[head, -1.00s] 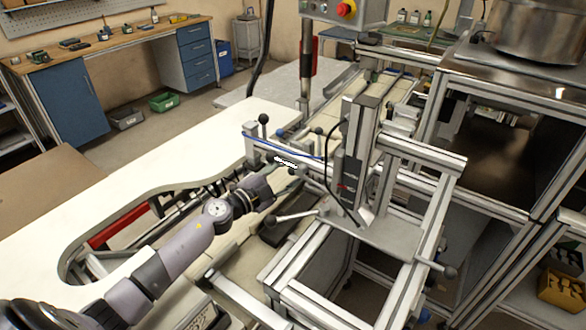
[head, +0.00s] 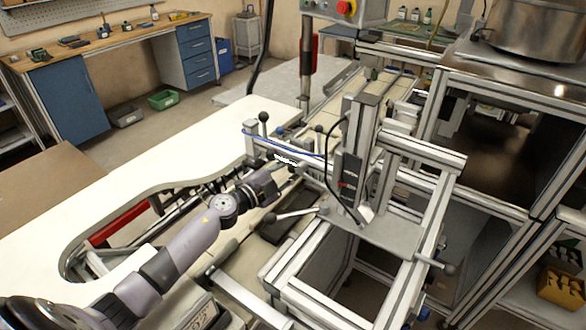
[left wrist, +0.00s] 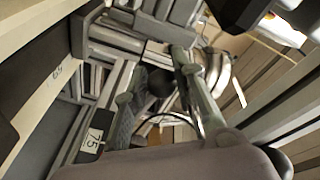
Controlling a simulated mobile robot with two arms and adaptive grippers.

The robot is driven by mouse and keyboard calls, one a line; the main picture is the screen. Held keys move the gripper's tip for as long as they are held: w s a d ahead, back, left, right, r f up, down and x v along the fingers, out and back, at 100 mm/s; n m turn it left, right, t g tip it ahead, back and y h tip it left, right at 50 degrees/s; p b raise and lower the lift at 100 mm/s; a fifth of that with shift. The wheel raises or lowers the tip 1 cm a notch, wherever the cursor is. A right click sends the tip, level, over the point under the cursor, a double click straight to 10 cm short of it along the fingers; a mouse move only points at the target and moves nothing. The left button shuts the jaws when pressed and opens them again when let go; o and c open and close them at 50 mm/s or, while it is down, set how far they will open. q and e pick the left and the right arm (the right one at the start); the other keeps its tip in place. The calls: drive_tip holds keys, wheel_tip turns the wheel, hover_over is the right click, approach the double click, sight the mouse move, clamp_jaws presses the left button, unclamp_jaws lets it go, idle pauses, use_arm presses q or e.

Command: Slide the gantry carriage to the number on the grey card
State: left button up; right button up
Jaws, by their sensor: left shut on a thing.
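The gantry carriage (head: 345,178), a grey and black unit with a black cable, sits on the gantry's aluminium frame. My left gripper (head: 287,180) reaches in from the left, just left of the carriage and below the crossbar. In the left wrist view its two fingers (left wrist: 156,82) are on either side of a dark rounded knob (left wrist: 160,84), and the gripper is shut on it. A white label reading 75 (left wrist: 93,140) and another that looks like 69 (left wrist: 62,70) show on the rails there. My right gripper is out of view.
A white worktop (head: 205,150) lies to the left. A metal-topped frame with a steel pot (head: 535,35) stands at the right. Ball-topped posts rise along the gantry.

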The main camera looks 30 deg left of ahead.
use_arm(q)
drive_tip(key=shift+r, duration=0.15)
clamp_jaws()
drive_tip(key=d+p+v, duration=0.1)
drive_tip(key=v, duration=0.7)
drive_tip(key=shift+s+d+p, duration=0.2)
drive_tip(key=shift+s+p, duration=0.1)
drive_tip(key=o, duration=0.8)
unclamp_jaws()
drive_tip(key=shift+o, duration=0.2)
